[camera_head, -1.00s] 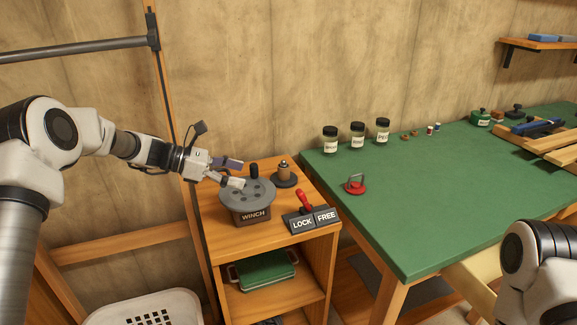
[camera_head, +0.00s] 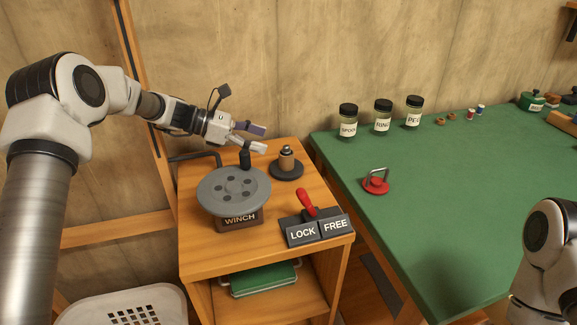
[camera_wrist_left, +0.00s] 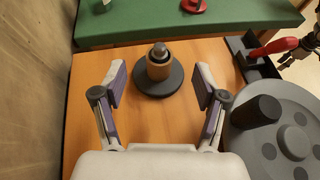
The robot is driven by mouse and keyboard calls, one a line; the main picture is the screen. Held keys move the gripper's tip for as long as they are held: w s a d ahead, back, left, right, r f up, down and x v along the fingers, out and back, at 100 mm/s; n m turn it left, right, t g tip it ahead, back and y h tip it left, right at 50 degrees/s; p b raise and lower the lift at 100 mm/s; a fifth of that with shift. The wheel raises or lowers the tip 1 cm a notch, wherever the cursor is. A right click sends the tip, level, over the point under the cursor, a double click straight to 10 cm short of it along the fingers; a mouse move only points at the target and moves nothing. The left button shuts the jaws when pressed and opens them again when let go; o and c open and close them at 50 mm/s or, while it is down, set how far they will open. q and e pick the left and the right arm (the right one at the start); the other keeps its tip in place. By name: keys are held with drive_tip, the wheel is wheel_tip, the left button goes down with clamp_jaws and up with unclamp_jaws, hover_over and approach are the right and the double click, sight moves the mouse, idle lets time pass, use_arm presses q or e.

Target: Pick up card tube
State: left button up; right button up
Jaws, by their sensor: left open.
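The card tube (camera_head: 286,160) is a short brown cylinder standing upright on a round dark base, with a metal peg at its top. It stands on the wooden cabinet top behind and right of the winch. In the left wrist view the card tube (camera_wrist_left: 159,67) is centred ahead, between the lines of the two fingers. My left gripper (camera_head: 258,137) is open and empty, just left of the tube and apart from it. Its spread fingers also show in the left wrist view (camera_wrist_left: 160,82). My right arm shows at lower right; its gripper is out of the head view.
The grey winch wheel (camera_head: 233,190) with its upright black knob is close below my left gripper. A lock/free plate (camera_head: 317,228) with a red lever (camera_head: 306,203) sits at the cabinet's front right. A green table (camera_head: 440,190) with jars and a red-based handle (camera_head: 376,182) is to the right.

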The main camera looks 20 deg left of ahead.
sight(286, 159)
use_arm(q)
wheel_tip(286, 159, down, 4)
drive_tip(key=shift+w+r+b, duration=0.1)
drive_tip(key=shift+w+b, duration=0.05)
drive_tip(key=shift+b, duration=1.05)
drive_tip(key=x, duration=0.7)
drive_tip(key=shift+d+f+b, duration=0.25)
drive_tip(key=shift+f+b, duration=0.05)
drive_tip(key=shift+b, duration=0.05)
drive_tip(key=c, duration=0.9)
use_arm(e)
wheel_tip(286, 159, down, 4)
drive_tip(key=shift+w+f, duration=0.1)
drive_tip(key=shift+f, duration=0.1)
